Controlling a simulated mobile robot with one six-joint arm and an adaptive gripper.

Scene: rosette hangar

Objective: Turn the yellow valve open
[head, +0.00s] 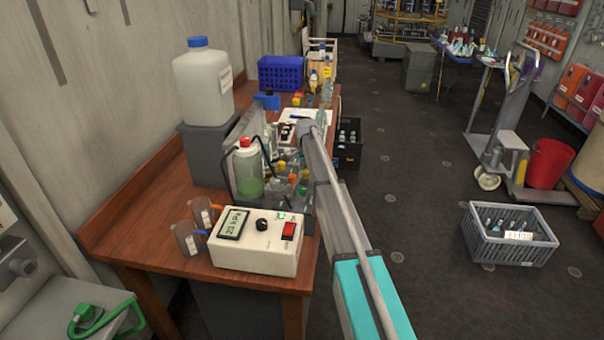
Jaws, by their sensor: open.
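I cannot make out a yellow valve in the head view. My arm reaches from the bottom middle up over the right edge of the wooden bench (140,210). My gripper cannot be made out at the arm's far end, among the clutter on the bench. Small yellow and orange caps show on bottles beside the arm, but none is clearly a valve.
A white meter box (255,245), two beakers (188,238) and a bottle with green liquid (248,168) crowd the bench. A grey crate (490,250), a pallet truck (495,130) and a red bucket (548,163) stand right. The middle floor is clear.

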